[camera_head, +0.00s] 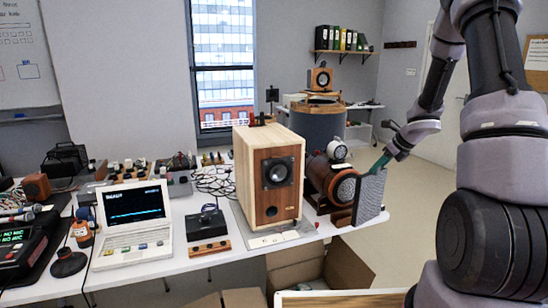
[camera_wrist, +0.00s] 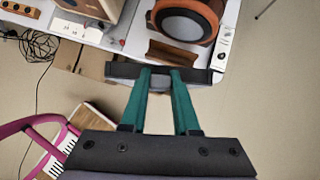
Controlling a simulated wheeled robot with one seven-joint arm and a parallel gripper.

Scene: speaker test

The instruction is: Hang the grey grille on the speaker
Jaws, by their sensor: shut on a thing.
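The grey grille (camera_head: 369,198) is a thin upright panel at the right end of the white table in the head view. My gripper (camera_head: 382,162) is shut on its top edge. In the wrist view, the green fingers of my gripper (camera_wrist: 160,74) pinch the middle of the grille (camera_wrist: 122,70), seen edge-on as a dark bar. The speaker (camera_head: 242,175) is a pale wooden box standing on the table, left of the grille and apart from it. Its front has a reddish-brown panel with a dark round cone. Part of the speaker (camera_wrist: 95,8) shows at the top left in the wrist view.
A dark horizontal drum with an orange rim (camera_head: 343,188) lies between speaker and grille; its rim (camera_wrist: 210,18) also shows in the wrist view. A laptop (camera_head: 133,225) and a small black box (camera_head: 207,228) stand left of the speaker. Open cardboard boxes (camera_head: 345,266) are below the table edge.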

